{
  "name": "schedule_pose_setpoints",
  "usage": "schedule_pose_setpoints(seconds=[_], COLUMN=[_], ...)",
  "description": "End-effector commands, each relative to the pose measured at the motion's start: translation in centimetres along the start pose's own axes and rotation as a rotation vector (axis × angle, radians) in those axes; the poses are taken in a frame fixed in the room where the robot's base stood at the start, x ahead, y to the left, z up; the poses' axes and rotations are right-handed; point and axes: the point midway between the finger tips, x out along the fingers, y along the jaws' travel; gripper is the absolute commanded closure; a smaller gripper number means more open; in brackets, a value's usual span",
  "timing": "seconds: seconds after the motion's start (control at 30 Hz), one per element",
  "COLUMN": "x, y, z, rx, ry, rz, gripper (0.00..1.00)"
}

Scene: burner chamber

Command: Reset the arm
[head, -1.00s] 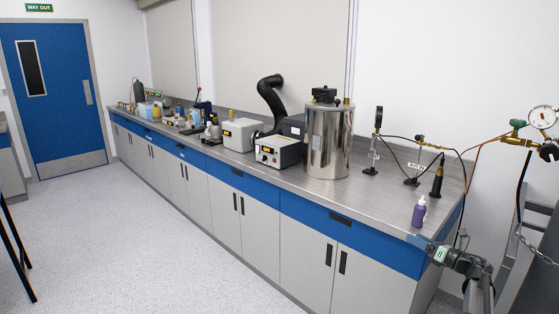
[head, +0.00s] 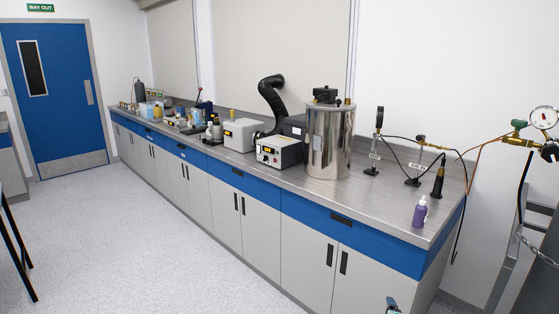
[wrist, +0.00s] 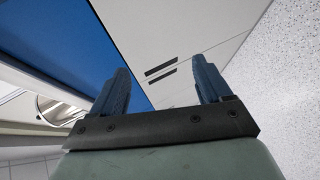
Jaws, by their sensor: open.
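My gripper (wrist: 160,88) shows in the wrist view with its two blue-grey fingers apart and nothing between them. The cabinet doors with dark handles show beyond the fingers in that view. In the head view only a small part of my arm's end (head: 393,305) shows at the bottom edge, in front of the bench cabinets and below the bench top. The fingers cannot be made out there.
A long bench (head: 385,212) with blue drawers runs along the wall. A purple bottle (head: 420,212) stands near its right front end. A steel cylinder (head: 329,140) and a burner rig (head: 415,165) stand behind. A gas regulator (head: 545,135) is at right. The floor (head: 130,240) is open.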

Motion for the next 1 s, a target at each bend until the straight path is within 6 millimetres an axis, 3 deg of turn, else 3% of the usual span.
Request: schedule_pose_setpoints(seconds=[0.03,0.2,0.37,0.5,0.7,0.8,1.0], x=[-1.2,-5.2,-10.5,-16.3,-26.2,-31.4,-39.8], y=[-3.2,-12.8,-21.0,-27.3,-34.5,-37.1,-39.8], z=[-0.3,-0.6,-1.1,-1.9,-3.3,-4.1,-5.3], rx=[0.071,0.298,0.471,0.591,0.715,0.753,0.781], ry=[-0.046,-0.227,-0.407,-0.577,-0.845,-0.987,-1.225], rz=[-0.071,-0.299,-0.506,-0.681,-0.925,-1.037,-1.206], gripper=[0.22,0.22,0.22,0.22,0.22,0.22,0.22])
